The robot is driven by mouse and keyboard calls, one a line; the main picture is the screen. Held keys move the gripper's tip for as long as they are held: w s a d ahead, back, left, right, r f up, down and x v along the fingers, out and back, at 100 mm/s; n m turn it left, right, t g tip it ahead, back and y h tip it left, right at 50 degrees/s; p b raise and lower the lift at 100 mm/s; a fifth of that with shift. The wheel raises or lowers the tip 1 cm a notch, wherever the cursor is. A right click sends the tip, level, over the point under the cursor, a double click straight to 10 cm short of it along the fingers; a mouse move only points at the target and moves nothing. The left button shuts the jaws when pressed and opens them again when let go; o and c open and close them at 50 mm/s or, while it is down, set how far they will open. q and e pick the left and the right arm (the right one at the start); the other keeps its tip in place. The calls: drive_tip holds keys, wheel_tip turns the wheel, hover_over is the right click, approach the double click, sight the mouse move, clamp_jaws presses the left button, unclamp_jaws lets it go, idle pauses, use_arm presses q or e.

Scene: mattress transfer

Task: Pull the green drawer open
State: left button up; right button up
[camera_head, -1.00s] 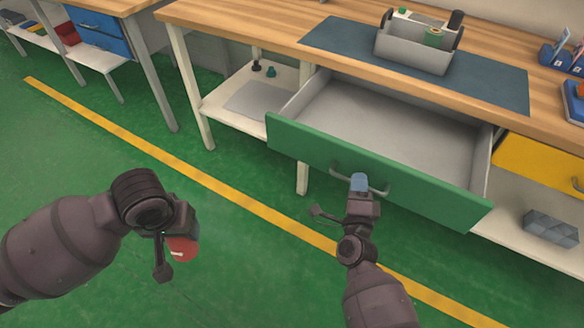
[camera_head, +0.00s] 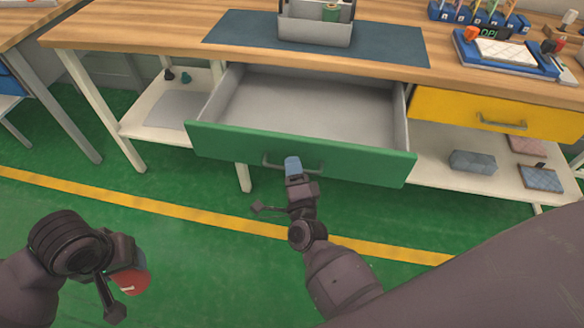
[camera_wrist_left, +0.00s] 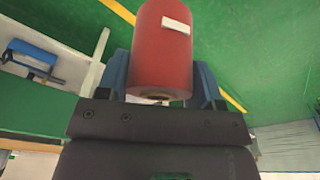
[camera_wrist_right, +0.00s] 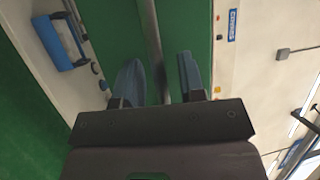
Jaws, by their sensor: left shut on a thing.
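The green drawer (camera_head: 235,142) under the workbench stands pulled out, and its grey inside is empty. Its metal handle (camera_head: 270,162) is on the front panel. My right gripper (camera_head: 293,167) is at the handle; in the right wrist view its blue fingers (camera_wrist_right: 160,80) are apart, with the handle bar (camera_wrist_right: 152,35) running between them. I see a gap beside the bar. My left gripper is low at the left, shut on a red cylinder (camera_head: 132,280) with a white label; the cylinder also shows between its fingers in the left wrist view (camera_wrist_left: 163,60).
A grey caddy (camera_head: 315,32) stands on the blue mat (camera_head: 385,45) on the bench. The yellow drawer (camera_head: 450,105) to the right is shut. Grey blocks (camera_head: 473,161) lie on the lower shelf (camera_head: 430,165). The green floor in front is clear.

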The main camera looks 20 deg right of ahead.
use_arm(q)
drive_tip(key=shift+r, duration=0.3)
use_arm(e)
drive_tip(key=v, duration=1.2)
drive_tip(key=shift+f, duration=0.1)
